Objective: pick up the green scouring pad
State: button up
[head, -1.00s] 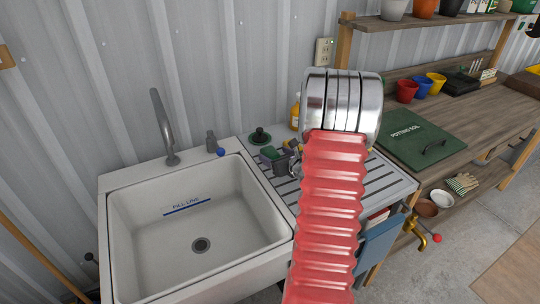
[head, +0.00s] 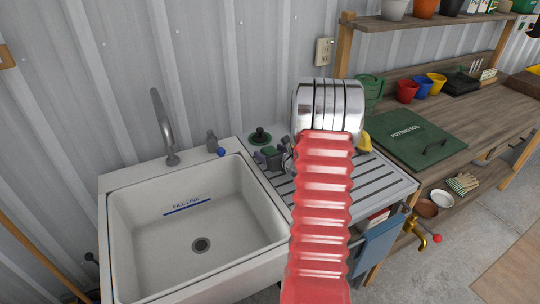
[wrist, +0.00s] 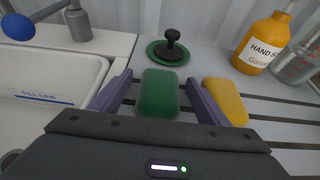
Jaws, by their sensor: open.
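The green scouring pad (wrist: 158,94) lies on the grey slatted drainboard beside the sink. In the wrist view it sits between the two purple fingers of my gripper (wrist: 158,80), which is open. A narrow gap shows on each side of the pad, and the fingers reach past much of its length. In the head view my gripper (head: 271,160) is over the left part of the drainboard. The pad's green (head: 269,152) shows there only in a small patch, and my red arm hides the area to the right.
A yellow sponge (wrist: 226,101) lies close to the right finger. A black-knobbed green stopper (wrist: 170,48) stands behind the pad. An orange hand soap bottle (wrist: 264,43) and a clear container (wrist: 297,66) stand at back right. The white sink (head: 205,215) is left.

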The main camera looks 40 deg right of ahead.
aim_at(271, 151)
jog(key=shift+c, duration=0.5)
jog(key=c, duration=1)
jog(key=shift+r, duration=0.1)
notch_tip(271, 151, up, 10)
jog(key=shift+f, duration=0.1)
